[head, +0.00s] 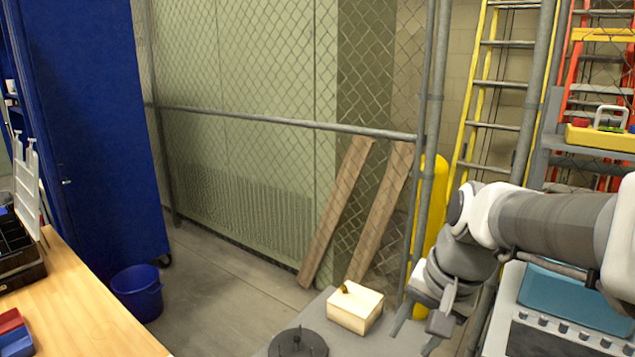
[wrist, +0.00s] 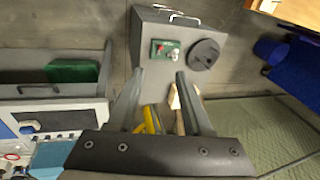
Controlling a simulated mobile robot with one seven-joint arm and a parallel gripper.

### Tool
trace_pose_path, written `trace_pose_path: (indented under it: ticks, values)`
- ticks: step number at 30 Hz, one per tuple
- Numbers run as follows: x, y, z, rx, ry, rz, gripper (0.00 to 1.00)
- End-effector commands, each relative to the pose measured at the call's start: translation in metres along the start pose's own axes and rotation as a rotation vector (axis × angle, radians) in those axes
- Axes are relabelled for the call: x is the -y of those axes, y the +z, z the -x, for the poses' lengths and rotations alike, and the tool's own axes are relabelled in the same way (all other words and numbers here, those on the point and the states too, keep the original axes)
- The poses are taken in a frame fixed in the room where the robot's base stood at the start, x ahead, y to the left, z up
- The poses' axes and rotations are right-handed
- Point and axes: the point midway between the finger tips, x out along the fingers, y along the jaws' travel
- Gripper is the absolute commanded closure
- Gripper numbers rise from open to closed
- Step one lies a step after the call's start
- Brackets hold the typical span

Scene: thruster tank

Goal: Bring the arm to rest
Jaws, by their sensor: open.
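My arm reaches in from the right edge of the head view, bent downward. My gripper (head: 418,338) hangs at the lower right of that view, beside the cream box (head: 355,307) and apart from it. In the wrist view the two fingers of my gripper (wrist: 160,74) are spread, and nothing is held between them. The grey stand top (wrist: 185,22) lies beyond the fingertips in the wrist view, with a green part (wrist: 165,50) and a black disc (wrist: 203,55) on it. The cream box is partly hidden behind a finger there.
The black disc (head: 298,343) with pegs is at the bottom of the head view. A wooden table (head: 85,315) is at left, near a blue bin (head: 138,292) and blue cabinet (head: 95,130). A mesh fence (head: 290,123), leaning planks (head: 335,210) and a yellow ladder (head: 490,90) stand behind.

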Motion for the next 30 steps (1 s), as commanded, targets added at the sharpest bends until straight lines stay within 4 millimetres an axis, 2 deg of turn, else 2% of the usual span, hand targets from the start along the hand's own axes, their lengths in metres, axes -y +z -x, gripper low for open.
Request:
trace_pose_path:
  ticks: [1, 6, 13, 19, 30]
  values:
    - [-0.003, 0.011, 0.010, -0.034, -0.002, 0.064, 0.50]
    - [-0.016, 0.041, 0.031, -0.137, 0.012, 0.277, 0.50]
    - [-0.035, 0.071, 0.045, -0.256, 0.050, 0.510, 0.50]
    - [-0.042, 0.080, 0.048, -0.301, 0.070, 0.597, 0.50]
    - [-0.043, 0.081, 0.048, -0.303, 0.072, 0.604, 0.50]
